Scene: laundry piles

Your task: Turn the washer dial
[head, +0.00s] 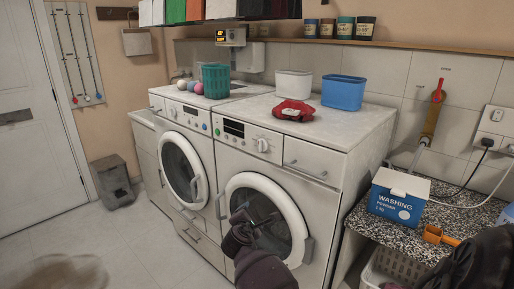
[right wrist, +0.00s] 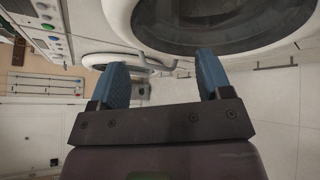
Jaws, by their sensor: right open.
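Two white front-loading machines stand side by side in the head view, a left one (head: 180,160) and a right one (head: 258,190). The right machine has a round white dial (head: 262,145) on its front panel, right of a dark display. The left machine has a similar dial (head: 172,112). My right gripper (head: 254,217) is in front of the right machine's round door, below its dial and apart from it. In the right wrist view the blue fingers (right wrist: 162,75) are spread and empty, with the door behind them. My left gripper is not in view.
A red folded cloth (head: 294,110), a white tub (head: 293,84) and a blue tub (head: 343,92) sit on the right machine. A washing powder box (head: 398,197) and orange scoop (head: 440,235) are on the speckled counter at right. Both door handles stick out.

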